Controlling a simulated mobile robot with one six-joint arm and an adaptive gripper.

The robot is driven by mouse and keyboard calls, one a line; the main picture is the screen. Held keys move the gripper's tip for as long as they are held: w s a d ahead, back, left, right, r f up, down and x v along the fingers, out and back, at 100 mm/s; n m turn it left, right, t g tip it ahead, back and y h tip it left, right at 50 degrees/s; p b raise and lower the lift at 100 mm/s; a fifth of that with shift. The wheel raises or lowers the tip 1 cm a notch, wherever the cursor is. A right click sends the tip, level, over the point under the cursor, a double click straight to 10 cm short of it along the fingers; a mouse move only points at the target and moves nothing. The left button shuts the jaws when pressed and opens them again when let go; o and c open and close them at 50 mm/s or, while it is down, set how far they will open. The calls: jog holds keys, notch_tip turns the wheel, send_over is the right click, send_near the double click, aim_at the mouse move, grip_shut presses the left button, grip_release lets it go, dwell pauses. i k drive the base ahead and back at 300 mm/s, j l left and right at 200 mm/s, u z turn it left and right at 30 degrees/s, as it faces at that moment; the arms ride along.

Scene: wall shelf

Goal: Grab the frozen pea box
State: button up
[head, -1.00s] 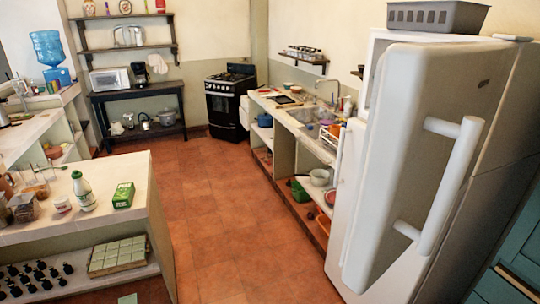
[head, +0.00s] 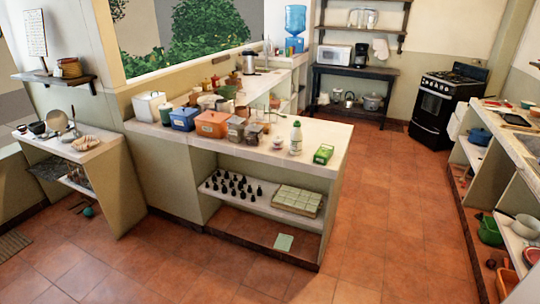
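A small green box (head: 323,154), which looks like the frozen pea box, lies on the right end of the white counter (head: 320,170) in the head view. A white bottle with a green cap (head: 296,138) stands just left of it. The print on the box is too small to read. My gripper is not in view.
Blue (head: 184,119) and orange (head: 212,124) containers and several jars crowd the counter's left part. A shelf below holds small dark bottles (head: 233,185) and a pale tiled block (head: 297,200). The tiled floor (head: 365,220) right of the counter is clear. A black stove (head: 447,98) stands at the back.

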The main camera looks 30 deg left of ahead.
aim_at(323, 154)
jog(key=u, duration=0.85)
jog(key=i+l, duration=0.2)
jog(key=i, duration=0.25)
jog(key=i+l, duration=0.2)
jog(key=i, duration=0.3)
jog(key=i+l, duration=0.25)
jog(key=i, duration=0.2)
jog(key=i+l, duration=0.2)
jog(key=i, duration=0.25)
jog(key=i+l, duration=0.2)
jog(key=i, duration=0.25)
jog(key=i+l, duration=0.2)
jog(key=i, duration=0.3)
jog(key=i+l+u, duration=0.2)
jog(key=u, duration=0.25)
jog(key=i+l+u, duration=0.3)
jog(key=u, duration=0.2)
jog(key=i+l+u, duration=0.25)
jog(key=u, duration=0.2)
jog(key=l+u, duration=0.1)
jog(key=u, duration=0.3)
